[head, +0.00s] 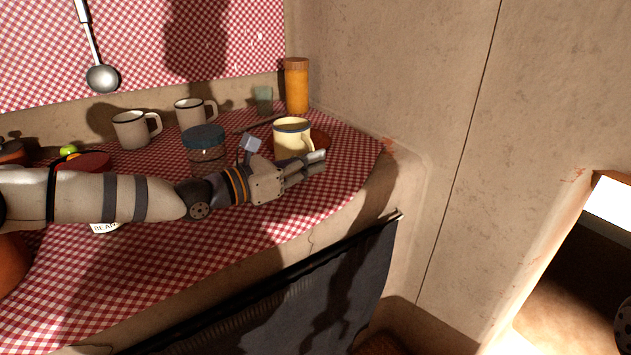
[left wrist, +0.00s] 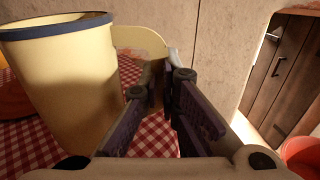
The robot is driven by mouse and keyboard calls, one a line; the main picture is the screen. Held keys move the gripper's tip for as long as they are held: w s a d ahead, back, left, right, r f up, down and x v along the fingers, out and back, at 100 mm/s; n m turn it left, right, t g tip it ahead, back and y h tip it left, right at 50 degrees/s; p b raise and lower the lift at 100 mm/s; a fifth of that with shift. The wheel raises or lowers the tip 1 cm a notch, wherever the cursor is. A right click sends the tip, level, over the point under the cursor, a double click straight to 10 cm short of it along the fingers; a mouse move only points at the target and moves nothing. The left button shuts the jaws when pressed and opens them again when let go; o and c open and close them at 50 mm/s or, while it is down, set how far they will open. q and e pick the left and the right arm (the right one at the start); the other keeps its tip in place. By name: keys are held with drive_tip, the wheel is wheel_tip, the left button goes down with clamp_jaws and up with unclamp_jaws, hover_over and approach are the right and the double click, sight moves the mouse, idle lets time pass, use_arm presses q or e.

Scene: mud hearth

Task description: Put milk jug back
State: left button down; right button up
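The milk jug (head: 291,143) is cream yellow with a dark blue rim and a side handle. It stands about upright near the right end of the checked counter; its base is partly hidden by my gripper in the head view. In the left wrist view the jug (left wrist: 65,85) fills the left side, with its handle (left wrist: 140,38) reaching the fingertips. My left gripper (head: 312,164) is at the jug's handle side. Its fingers (left wrist: 163,85) are close together, with the handle appearing between them. I cannot tell whether the jug touches the cloth. My right gripper is out of view.
Two white mugs (head: 131,131) (head: 190,114) and a blue-lidded jar (head: 206,152) stand left of the jug. An orange wood-topped container (head: 297,88), a green cup (head: 263,99) and a reddish dish (head: 320,138) are behind it. The wall (head: 400,90) rises at right.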

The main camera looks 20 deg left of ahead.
use_arm(q)
drive_tip(key=shift+w+a+f, duration=0.3)
drive_tip(key=shift+w+f, duration=0.3)
drive_tip(key=shift+w, duration=0.15)
drive_tip(key=shift+w+a+f+b, duration=0.15)
drive_tip(key=shift+f+b, duration=0.15)
drive_tip(key=shift+f, duration=0.6)
drive_tip(key=shift+w+d+f+b, duration=0.1)
drive_tip(key=shift+f+b, duration=0.15)
drive_tip(key=shift+f, duration=0.65)
drive_tip(key=c, duration=1.8)
unclamp_jaws()
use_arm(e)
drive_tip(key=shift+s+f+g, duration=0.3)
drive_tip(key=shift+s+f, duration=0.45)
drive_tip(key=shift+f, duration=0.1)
use_arm(q)
drive_tip(key=shift+r, duration=0.45)
drive_tip(key=v, duration=0.8)
drive_tip(key=p+v, duration=0.1)
drive_tip(key=v, duration=0.3)
drive_tip(key=shift+s+f, duration=0.1)
drive_tip(key=shift+f, duration=0.2)
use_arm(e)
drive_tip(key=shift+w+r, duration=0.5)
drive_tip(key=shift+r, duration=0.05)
